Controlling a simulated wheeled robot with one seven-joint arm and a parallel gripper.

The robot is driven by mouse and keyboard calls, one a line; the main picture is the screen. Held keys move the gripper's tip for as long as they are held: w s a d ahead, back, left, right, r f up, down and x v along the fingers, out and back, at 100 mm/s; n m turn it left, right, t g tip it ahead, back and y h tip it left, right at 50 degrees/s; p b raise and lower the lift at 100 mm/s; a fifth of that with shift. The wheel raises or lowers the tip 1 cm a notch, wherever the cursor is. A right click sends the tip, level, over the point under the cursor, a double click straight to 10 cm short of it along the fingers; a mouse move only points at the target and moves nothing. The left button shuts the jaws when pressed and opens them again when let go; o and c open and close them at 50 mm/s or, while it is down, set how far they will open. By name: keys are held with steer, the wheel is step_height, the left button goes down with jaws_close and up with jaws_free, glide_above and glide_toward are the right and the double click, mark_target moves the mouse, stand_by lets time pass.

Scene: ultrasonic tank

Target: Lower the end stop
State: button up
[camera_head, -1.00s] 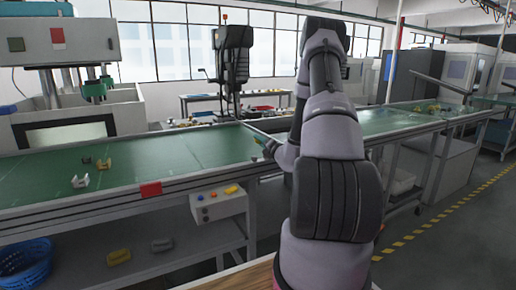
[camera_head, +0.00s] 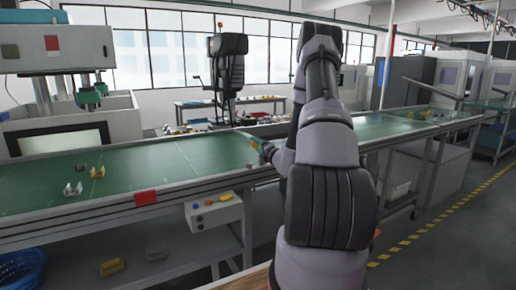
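My arm reaches forward over the green conveyor belt (camera_head: 40,190), and its end is near the belt's middle. My gripper (camera_head: 262,148) shows only as a small part left of my arm, close to the belt's surface. My arm hides most of it, and its fingers are too small to tell open from shut. A thin light bar (camera_head: 247,136) lies slanted at the belt's far side by my gripper. I cannot tell whether this is the end stop, or whether it touches my gripper. Another thin raised bar (camera_head: 432,87) stands over the right part of the line.
Several small parts (camera_head: 73,189) sit on the belt at left, near a red block (camera_head: 146,197) on the front rail. A button box (camera_head: 214,211) hangs below the rail. A blue basket (camera_head: 22,268) stands low at left. A press machine (camera_head: 58,50) stands behind.

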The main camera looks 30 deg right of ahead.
steer(key=shift+s, duration=0.1)
steer(key=s, duration=1)
steer(key=shift+s+d, duration=0.15)
steer(key=shift+s, duration=0.15)
